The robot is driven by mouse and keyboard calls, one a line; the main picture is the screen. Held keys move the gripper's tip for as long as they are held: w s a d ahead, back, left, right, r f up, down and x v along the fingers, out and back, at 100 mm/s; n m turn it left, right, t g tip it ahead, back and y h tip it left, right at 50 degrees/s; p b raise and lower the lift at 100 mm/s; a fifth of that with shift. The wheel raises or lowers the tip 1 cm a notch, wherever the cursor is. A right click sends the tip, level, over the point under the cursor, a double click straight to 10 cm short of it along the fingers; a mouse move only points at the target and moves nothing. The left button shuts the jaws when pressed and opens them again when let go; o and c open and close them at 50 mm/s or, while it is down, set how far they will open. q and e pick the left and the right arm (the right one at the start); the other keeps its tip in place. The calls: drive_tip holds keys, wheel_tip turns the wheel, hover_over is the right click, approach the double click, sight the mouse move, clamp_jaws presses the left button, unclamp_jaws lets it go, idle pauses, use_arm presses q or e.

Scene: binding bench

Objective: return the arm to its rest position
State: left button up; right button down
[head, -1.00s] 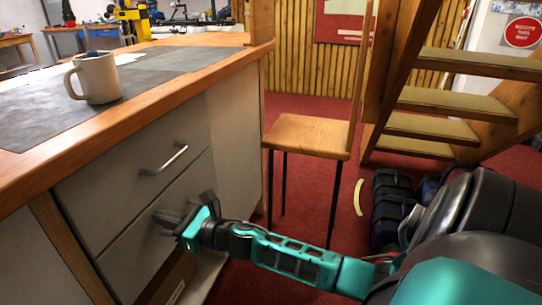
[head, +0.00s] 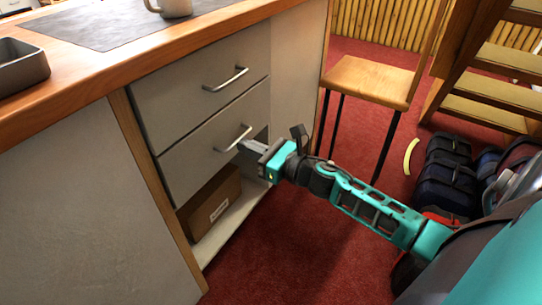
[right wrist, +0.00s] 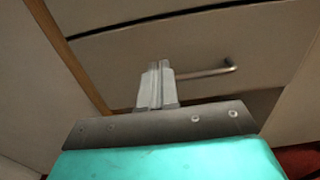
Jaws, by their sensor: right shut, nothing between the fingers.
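My right arm (head: 372,207) reaches in from the right, low in front of the bench. My right gripper (head: 252,147) is at the lower drawer (head: 206,155), close by that drawer's metal handle (head: 236,136). In the right wrist view its fingers (right wrist: 157,84) are together with nothing between them. There they overlap the left end of the handle (right wrist: 212,72); whether they touch it I cannot tell. The upper drawer (head: 184,98) looks shut. My left gripper is not in view.
A cardboard box (head: 210,205) sits on the shelf under the drawers. A mug (head: 171,7) and a grey tray (head: 20,66) are on the benchtop. A wooden stool (head: 372,80) and several dark bags (head: 446,170) stand to the right.

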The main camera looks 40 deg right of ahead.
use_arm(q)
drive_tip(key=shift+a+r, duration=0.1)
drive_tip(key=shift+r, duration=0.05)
use_arm(e)
drive_tip(key=shift+v, duration=2.65)
drive_tip(key=s+a+f+n+g+h, duration=0.1)
drive_tip(key=s+a+f+n+g, duration=0.25)
drive_tip(key=n, duration=0.75)
drive_tip(key=s+a+f+n+g+h, duration=0.1)
drive_tip(key=s+a+f+n, duration=0.35)
drive_tip(key=n, duration=0.75)
drive_tip(key=s+a+f+n+g+h, duration=0.1)
drive_tip(key=s+a+n+g+h, duration=0.1)
drive_tip(key=s+a+n, duration=0.55)
use_arm(q)
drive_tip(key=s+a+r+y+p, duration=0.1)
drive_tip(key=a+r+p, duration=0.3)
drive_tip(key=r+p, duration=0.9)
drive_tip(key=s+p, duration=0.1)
drive_tip(key=p, duration=0.6)
use_arm(e)
drive_tip(key=d+r+n+h, duration=0.1)
drive_tip(key=d+r+n, duration=0.2)
drive_tip(key=r, duration=0.9)
drive_tip(key=shift+d+r+t, duration=0.35)
drive_tip(key=shift+r, duration=0.05)
